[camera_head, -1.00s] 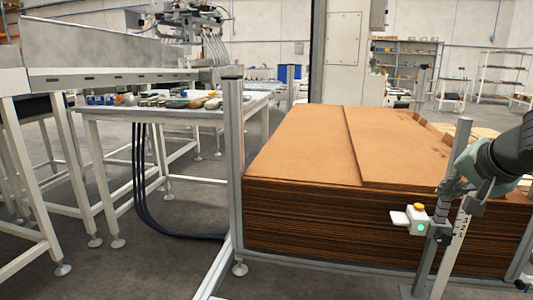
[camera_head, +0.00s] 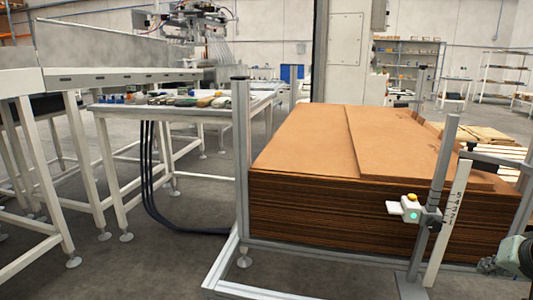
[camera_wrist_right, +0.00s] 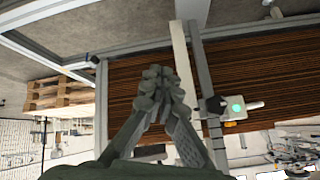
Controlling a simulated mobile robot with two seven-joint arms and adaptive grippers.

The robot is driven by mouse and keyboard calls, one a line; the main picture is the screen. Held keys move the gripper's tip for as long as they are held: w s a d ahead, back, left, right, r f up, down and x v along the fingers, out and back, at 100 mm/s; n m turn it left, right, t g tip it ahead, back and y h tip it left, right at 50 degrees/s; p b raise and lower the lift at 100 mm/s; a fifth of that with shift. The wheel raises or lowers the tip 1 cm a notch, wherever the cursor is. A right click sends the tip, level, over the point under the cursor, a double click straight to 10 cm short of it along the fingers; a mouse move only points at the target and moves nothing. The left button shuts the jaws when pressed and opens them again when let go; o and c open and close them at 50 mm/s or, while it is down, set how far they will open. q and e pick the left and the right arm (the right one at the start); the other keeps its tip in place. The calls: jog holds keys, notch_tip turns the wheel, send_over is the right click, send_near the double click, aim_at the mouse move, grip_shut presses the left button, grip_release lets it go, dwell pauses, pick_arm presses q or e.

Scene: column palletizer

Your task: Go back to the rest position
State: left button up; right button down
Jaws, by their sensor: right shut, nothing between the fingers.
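My right gripper (camera_head: 490,266) is low at the right edge of the head view, in front of the frame around the cardboard stack. In the right wrist view the right gripper (camera_wrist_right: 160,85) has its fingers together with nothing held between them. The stack of flat cardboard sheets (camera_head: 340,215) lies behind it, and its layered side also shows in the wrist view (camera_wrist_right: 265,75). My left gripper is in neither view.
A metal post (camera_head: 436,200) with a numbered scale and a white sensor box (camera_head: 405,209) with a green light stands close to the right gripper. A table with small parts (camera_head: 180,108) and a conveyor (camera_head: 110,78) are on the left. A wooden pallet (camera_wrist_right: 60,96) shows in the wrist view.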

jog(key=s+a+f+n+g, duration=0.1)
jog(key=s+a+f+n, duration=0.1)
jog(key=s+f, duration=0.6)
jog(key=s+a+f+n+g, duration=0.15)
jog(key=s+f, duration=0.25)
jog(key=f, duration=0.7)
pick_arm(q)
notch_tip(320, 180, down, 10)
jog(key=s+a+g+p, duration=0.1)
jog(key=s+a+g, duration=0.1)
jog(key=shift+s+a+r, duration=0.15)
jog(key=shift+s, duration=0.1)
pick_arm(e)
jog(key=s+a+f+n, duration=0.1)
jog(key=s+a+f, duration=0.2)
jog(key=a, duration=0.2)
jog(key=s+a+f+n+g, duration=0.1)
jog(key=s+a+f+n, duration=0.1)
jog(key=a, duration=0.4)
jog(key=s+a+f+n+g+y, duration=0.1)
jog(key=s+a+f+n, duration=0.1)
jog(key=s+a+f, duration=0.2)
jog(key=shift+s+a+f, duration=0.3)
jog(key=shift+a+f, duration=0.55)
jog(key=shift+a, duration=0.05)
jog(key=shift+n+g, duration=0.25)
